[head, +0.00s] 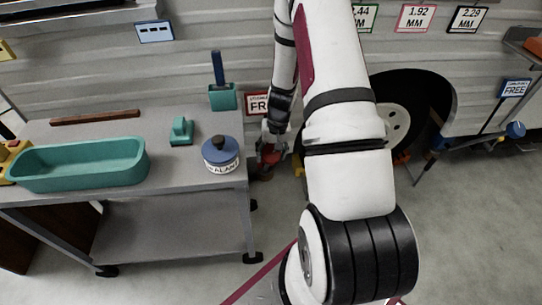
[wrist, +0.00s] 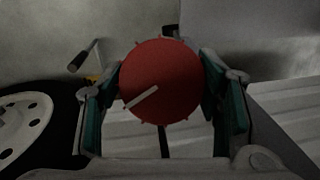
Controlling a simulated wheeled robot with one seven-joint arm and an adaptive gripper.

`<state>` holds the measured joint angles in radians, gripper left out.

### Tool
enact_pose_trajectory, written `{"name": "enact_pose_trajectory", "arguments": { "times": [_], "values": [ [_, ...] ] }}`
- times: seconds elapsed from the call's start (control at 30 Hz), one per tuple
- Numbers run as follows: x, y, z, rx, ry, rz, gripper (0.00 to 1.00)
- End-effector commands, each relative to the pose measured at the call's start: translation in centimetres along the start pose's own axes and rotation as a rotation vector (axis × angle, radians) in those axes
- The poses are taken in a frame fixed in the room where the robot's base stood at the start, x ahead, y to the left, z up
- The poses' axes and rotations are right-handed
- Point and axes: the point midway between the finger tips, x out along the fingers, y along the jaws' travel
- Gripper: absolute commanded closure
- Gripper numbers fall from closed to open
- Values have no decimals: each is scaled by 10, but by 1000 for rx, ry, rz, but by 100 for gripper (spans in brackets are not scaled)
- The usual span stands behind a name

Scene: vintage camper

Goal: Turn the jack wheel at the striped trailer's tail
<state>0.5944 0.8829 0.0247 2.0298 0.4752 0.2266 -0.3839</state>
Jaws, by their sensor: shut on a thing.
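The jack wheel (wrist: 160,70) is a red disc with small knobs on its rim and one pale bar mark, slanting from the centre down to the left. It fills the middle of the wrist view. My gripper (wrist: 163,84) has one teal-padded finger on each side of the wheel and is shut on it. In the head view my gripper (head: 271,150) is low beside the trailer wall, just right of the grey cart; a bit of red shows there, and my arm hides much of the area.
The grey cart (head: 75,213) carries a teal tray (head: 80,167), a blue lidded pot (head: 220,154) and other small items, close left of my gripper. The trailer's tyre (head: 432,100) stands to the right. Floor at the right front is clear.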

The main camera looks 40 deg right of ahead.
Motion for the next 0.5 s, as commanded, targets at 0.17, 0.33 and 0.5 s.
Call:
{"name": "enact_pose_trajectory", "arguments": {
  "times": [0.17, 0.33, 0.5],
  "values": [
    [2, 2, 0, 125, 12, -68, 70],
    [2, 1, 0, 217, 20, -120, 70],
    [2, 0, 0, 279, 24, -155, 70]
  ]
}}
